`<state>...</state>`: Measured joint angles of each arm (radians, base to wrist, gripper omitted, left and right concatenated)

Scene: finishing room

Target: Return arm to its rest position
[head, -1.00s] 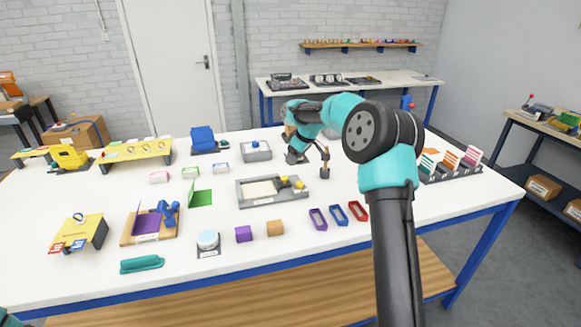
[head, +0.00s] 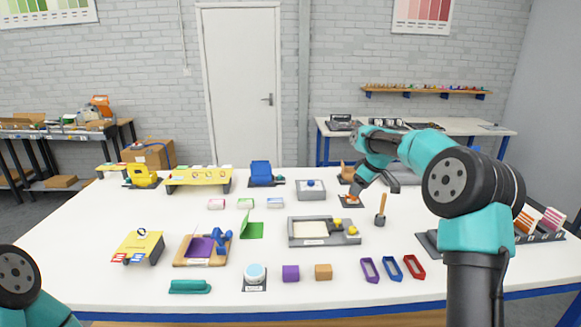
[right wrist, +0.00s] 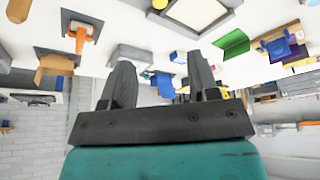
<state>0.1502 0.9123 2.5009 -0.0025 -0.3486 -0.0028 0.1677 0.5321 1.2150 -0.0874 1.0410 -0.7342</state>
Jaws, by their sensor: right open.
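My right arm comes in from the right in the head view, in teal and black. Its gripper (head: 353,192) is low over the far right part of the table, above or beside a dark square mat with an orange item (head: 351,201). In the right wrist view the two dark fingers (right wrist: 160,85) stand apart with nothing between them. The orange item (right wrist: 82,38) on its mat shows there at upper left, clear of the fingers. Of my left arm only a teal and black part shows at the lower left of the head view; its gripper is out of view.
A wooden-handled tool (head: 381,208) stands just right of the gripper. A grey tray with yellow knobs (head: 295,240) lies nearer. A grey box (head: 311,190) stands to the left. Colored card racks (head: 540,230) are at the right. Bare white table (head: 90,225) shows at left.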

